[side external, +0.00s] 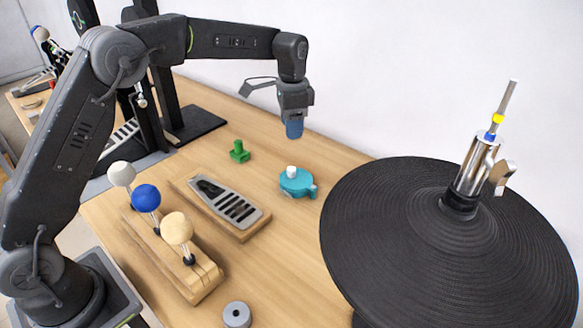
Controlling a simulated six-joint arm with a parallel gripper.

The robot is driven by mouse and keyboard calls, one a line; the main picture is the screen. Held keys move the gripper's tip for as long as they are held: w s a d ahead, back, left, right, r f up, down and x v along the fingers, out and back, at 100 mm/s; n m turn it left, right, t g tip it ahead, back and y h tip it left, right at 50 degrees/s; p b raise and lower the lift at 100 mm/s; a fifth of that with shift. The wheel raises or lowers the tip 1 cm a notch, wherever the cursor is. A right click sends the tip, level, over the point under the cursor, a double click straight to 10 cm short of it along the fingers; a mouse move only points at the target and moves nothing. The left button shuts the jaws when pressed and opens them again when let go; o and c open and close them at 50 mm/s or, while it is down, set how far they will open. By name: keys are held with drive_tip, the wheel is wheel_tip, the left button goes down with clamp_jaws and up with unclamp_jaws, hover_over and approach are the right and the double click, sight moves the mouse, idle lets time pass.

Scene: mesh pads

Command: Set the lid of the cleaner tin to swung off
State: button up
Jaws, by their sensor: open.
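The cleaner tin (297,184) is a small, round teal tin on the wooden table, right of the middle of the side external view. A white knob (292,171) stands on its top, and a small teal lug sticks out at its right side. The lid appears to lie over the tin, but I cannot make out its edge clearly. My gripper (293,131) points down with blue fingertips. It is open, apart from the tin, and appears above and behind it. The gap between the fingers is not clear from this angle.
A large black cymbal pad (375,245) with a metal post (474,170) fills the right. A slotted metal plate on a board (222,200), a wooden stand (185,275) with three ball-headed mallets, a green piece (239,152) and a grey ring (236,314) lie left of the tin.

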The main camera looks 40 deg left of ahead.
sight(292, 168)
wheel_tip(292, 168, down, 13)
drive_tip(key=shift+f, duration=0.1)
idle(0.3)
drive_tip(key=shift+c, duration=0.2)
clamp_jaws()
idle(0.3)
